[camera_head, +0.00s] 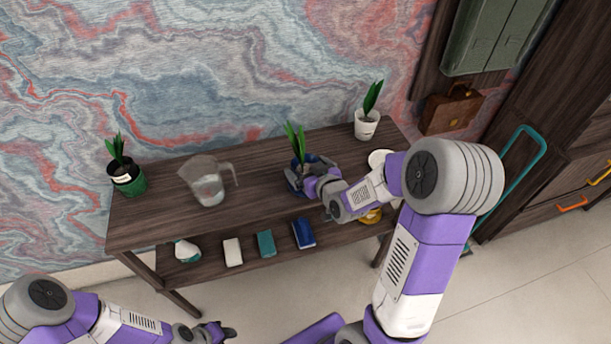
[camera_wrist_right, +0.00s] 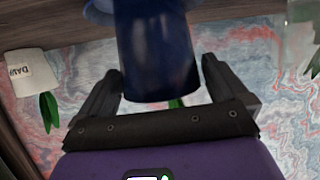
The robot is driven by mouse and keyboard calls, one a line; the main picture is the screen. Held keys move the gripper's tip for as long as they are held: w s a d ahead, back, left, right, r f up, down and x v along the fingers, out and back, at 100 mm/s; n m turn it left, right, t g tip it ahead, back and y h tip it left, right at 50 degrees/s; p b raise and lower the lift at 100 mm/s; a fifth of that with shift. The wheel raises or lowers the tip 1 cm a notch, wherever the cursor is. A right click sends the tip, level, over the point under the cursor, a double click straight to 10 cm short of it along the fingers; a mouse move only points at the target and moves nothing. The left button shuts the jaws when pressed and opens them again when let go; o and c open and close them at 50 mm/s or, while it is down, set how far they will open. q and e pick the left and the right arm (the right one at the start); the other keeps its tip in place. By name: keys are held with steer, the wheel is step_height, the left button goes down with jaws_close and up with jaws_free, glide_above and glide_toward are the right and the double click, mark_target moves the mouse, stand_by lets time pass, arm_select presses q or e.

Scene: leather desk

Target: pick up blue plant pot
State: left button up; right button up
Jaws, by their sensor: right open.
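The blue plant pot (camera_head: 293,181) with green leaves stands on the dark wooden table, right of its middle. My right gripper (camera_head: 306,180) is at the pot and covers part of it in the head view. In the right wrist view the dark blue pot (camera_wrist_right: 157,50) lies between the two spread black fingers of my right gripper (camera_wrist_right: 162,88). Gaps show between the pot and both fingers. My left gripper (camera_head: 217,331) is low in front of the table, away from the pot; its jaws are too small to read.
A glass jug (camera_head: 207,182) and a green pot (camera_head: 128,182) stand to the left. A white pot (camera_head: 366,126) stands at the back right, with a white round item (camera_head: 379,158) near it. The lower shelf holds a blue box (camera_head: 303,234) and other small items.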

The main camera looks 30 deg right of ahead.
steer(key=shift+w+f, duration=0.25)
steer(key=shift+w, duration=0.4)
steer(key=c, duration=1.1)
steer(key=shift+r, duration=0.2)
steer(key=shift+c, duration=0.9)
